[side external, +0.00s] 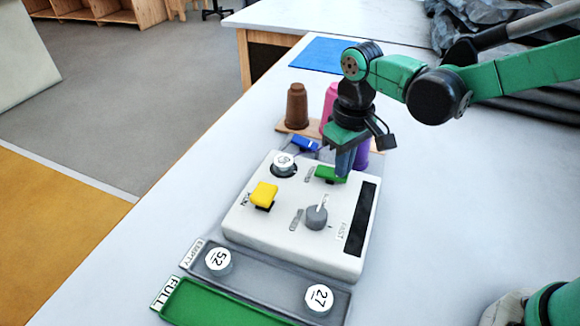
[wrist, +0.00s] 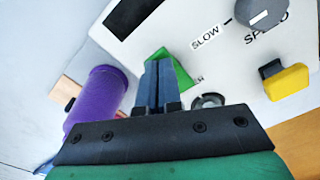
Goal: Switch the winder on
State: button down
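The winder (side external: 245,225) is a white box on the table, with a yellow rocker switch (side external: 264,194), a green switch (side external: 327,174), a grey speed knob (side external: 316,217) and a black strip along its right side. A white-topped bobbin (side external: 284,161) sits at its back left. The label beside the yellow switch is partly hidden. My gripper (side external: 343,174) points down at the green switch, fingers together. In the wrist view the fingers (wrist: 158,70) overlap the green switch (wrist: 172,68); I cannot tell whether they touch it. The yellow switch (wrist: 287,82) is at right there.
A grey tray marked EMPTY (side external: 262,284) holds bobbins 52 (side external: 218,261) and 27 (side external: 319,298). A green FULL tray (side external: 205,305) lies in front. The table at left is clear.

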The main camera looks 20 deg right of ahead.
jog(key=shift+f, duration=0.1)
jog(key=shift+r, duration=3.5)
jog(key=s+d+m+t, duration=0.3)
jog(key=s+d+t, duration=0.4)
jog(key=d, duration=0.3)
jog(key=shift+s+r, duration=0.2)
jog(key=shift+s, duration=0.05)
